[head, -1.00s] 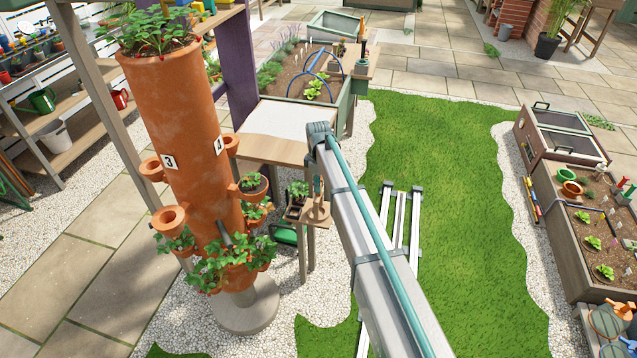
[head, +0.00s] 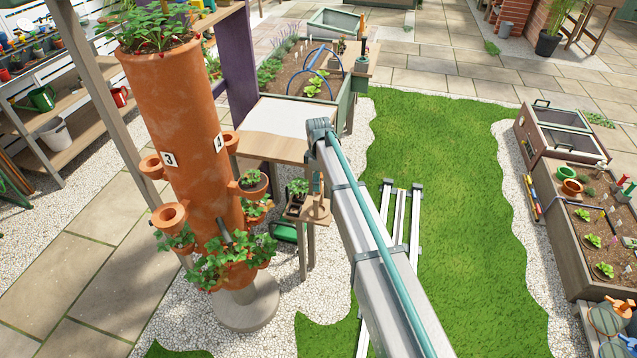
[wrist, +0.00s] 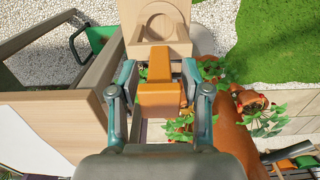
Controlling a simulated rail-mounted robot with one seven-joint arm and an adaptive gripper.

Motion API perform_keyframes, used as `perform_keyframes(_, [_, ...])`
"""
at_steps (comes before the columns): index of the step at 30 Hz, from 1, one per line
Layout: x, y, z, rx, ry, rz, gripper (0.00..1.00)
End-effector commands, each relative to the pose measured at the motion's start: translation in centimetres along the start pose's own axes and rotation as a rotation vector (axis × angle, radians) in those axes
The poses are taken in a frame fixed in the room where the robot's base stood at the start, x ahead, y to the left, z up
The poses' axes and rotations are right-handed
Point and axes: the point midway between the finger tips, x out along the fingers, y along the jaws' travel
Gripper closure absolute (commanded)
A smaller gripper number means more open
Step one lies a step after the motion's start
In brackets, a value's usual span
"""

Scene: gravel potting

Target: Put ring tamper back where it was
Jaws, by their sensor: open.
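In the wrist view, an orange block-shaped piece (wrist: 160,84) lies between the two fingers of my gripper (wrist: 162,92). It looks like the grip of the ring tamper, but I cannot be sure. The fingers are open, one on each side of it, with gaps showing. Just beyond it is a pale wooden piece with a round opening (wrist: 160,44). In the head view, a small wooden shelf (head: 300,213) beside the planter tower carries a potted seedling (head: 298,188). My arm largely hides the gripper there.
A tall terracotta planter tower (head: 180,110) with side cups and plants stands left of the shelf. A wooden bench with a white top (head: 285,118) is behind it. In the wrist view, a wooden edge (wrist: 92,95) is close left and leafy plants (wrist: 182,125) are below the fingers.

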Motion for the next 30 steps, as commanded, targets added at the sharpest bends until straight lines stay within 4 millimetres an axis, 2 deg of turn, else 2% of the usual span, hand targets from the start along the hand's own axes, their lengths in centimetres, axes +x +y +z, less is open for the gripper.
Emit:
perform_keyframes(5, [-2.4,0.0,0.0,0.0,0.001,0.003,0.52])
perform_keyframes(12, [-7.0,0.1,0.0,0.0,0.001,0.003,0.52])
perform_keyframes(18, [-10.1,0.1,-0.1,0.0,0.001,0.002,0.52])
perform_keyframes(24, [-11.4,0.0,0.0,0.0,0.0,0.001,0.52])
perform_keyframes(30, [-11.6,0.0,0.0,0.0,0.0,0.0,0.52])
